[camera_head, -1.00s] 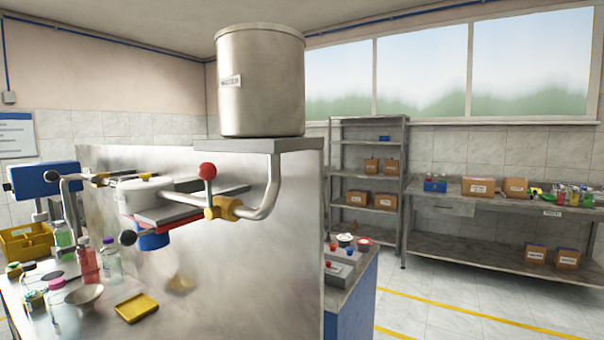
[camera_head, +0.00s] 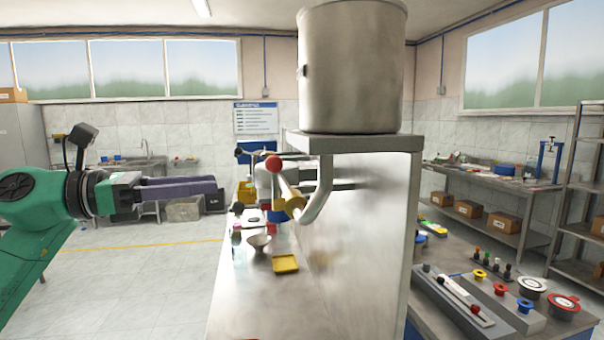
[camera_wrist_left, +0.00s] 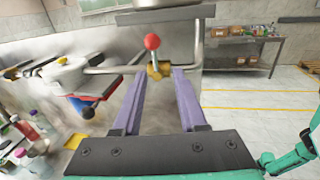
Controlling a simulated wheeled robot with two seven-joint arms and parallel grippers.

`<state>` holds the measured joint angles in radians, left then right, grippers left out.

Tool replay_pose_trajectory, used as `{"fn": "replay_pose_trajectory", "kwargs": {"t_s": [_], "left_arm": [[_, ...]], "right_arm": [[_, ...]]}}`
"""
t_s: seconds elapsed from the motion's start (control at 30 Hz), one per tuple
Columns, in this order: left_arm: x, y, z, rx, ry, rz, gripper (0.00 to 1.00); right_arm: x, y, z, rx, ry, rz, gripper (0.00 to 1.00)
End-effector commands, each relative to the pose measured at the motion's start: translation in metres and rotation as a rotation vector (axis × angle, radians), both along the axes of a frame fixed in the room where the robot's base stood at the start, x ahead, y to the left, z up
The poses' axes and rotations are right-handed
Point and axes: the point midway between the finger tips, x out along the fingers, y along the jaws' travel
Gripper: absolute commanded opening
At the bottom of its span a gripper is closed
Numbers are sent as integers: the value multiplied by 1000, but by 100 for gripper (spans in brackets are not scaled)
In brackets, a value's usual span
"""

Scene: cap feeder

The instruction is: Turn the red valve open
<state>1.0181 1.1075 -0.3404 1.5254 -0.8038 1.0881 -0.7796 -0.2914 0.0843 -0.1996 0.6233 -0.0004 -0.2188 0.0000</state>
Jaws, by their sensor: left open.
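The red valve knob (camera_head: 273,163) is a ball on a short lever rising from the yellow valve body (camera_head: 293,203) on the steel pipe below the tank. My left gripper (camera_head: 218,188) is open and empty, left of the knob in the head view, its purple fingers pointing at the valve and apart from it. In the left wrist view the red knob (camera_wrist_left: 152,42) stands upright above the yellow valve body (camera_wrist_left: 158,70), between and beyond the fingertips (camera_wrist_left: 162,74). My right gripper is not in view.
The steel tank (camera_head: 352,70) stands on a bracket over the pipe, against a metal panel (camera_head: 365,255). A yellow tray (camera_head: 286,263) and a bowl (camera_head: 259,242) lie on the bench below. Open floor (camera_head: 120,280) is at left.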

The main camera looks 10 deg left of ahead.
Motion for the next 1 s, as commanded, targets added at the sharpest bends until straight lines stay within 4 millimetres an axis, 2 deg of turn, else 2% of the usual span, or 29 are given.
{"fn": "replay_pose_trajectory", "kwargs": {"t_s": [0.17,0.4,0.5,0.67,0.9,0.93,1.0], "left_arm": [[16,-29,5,-6,5,-5,41],[49,-86,7,-11,6,-5,41],[60,-105,5,-12,6,-4,41],[69,-121,1,-12,7,0,41],[71,-123,-2,-12,7,0,41],[71,-123,-2,-12,7,0,38],[71,-123,-2,-12,7,0,11]], "right_arm": [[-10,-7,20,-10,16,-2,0],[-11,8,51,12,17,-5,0],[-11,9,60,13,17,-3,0],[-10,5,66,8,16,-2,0],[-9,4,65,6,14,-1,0],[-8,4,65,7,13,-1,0],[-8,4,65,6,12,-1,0]]}}
